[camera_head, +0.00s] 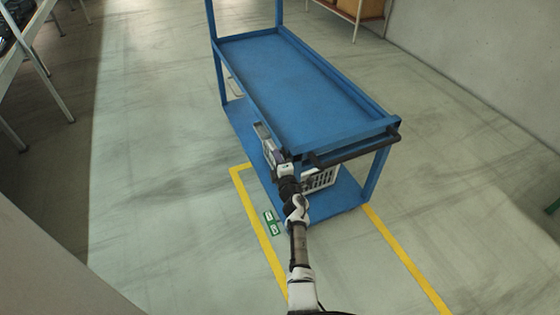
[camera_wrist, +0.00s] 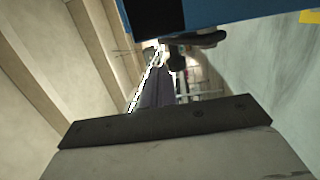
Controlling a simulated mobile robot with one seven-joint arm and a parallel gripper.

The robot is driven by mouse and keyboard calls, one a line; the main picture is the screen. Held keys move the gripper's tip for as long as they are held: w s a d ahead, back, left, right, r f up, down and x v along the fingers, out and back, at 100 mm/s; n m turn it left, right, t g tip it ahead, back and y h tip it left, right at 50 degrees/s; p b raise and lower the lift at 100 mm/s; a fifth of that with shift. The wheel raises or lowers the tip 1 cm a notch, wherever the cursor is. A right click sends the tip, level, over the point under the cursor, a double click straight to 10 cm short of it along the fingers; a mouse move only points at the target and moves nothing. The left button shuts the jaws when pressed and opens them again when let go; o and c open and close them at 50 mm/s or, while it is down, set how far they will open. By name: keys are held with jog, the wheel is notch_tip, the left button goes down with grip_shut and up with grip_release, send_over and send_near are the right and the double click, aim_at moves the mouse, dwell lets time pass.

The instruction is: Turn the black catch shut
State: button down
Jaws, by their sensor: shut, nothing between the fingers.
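I cannot make out the black catch for certain in either view. A dark rounded part (camera_wrist: 205,40) shows under a blue edge in the wrist view, close beyond my fingertips, but I cannot tell what it is. The blue cart (camera_head: 283,85) has a top tray and a lower shelf. My gripper (camera_head: 266,138) is at the cart's near left side, by the tray's edge, and partly hidden by my wrist. In the wrist view my gripper (camera_wrist: 155,68) is shut and empty, its dark fingers together. I cannot tell whether it touches anything.
A white slatted crate (camera_head: 321,180) sits on the cart's lower shelf. A black push bar (camera_head: 356,150) crosses the cart's near end. Yellow floor lines (camera_head: 403,258) and a green label (camera_head: 271,222) lie nearby. A table (camera_head: 25,48) stands far left; a wall is at right.

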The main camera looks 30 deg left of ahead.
jog(key=shift+w+a+f+b, duration=0.2)
jog(key=shift+w+a+b, duration=0.25)
jog(key=shift+b, duration=0.15)
jog(key=shift+w+a+f+b, duration=0.2)
jog(key=shift+w+a+b, duration=0.1)
jog(key=shift+a+b, duration=0.2)
dwell(1.0)
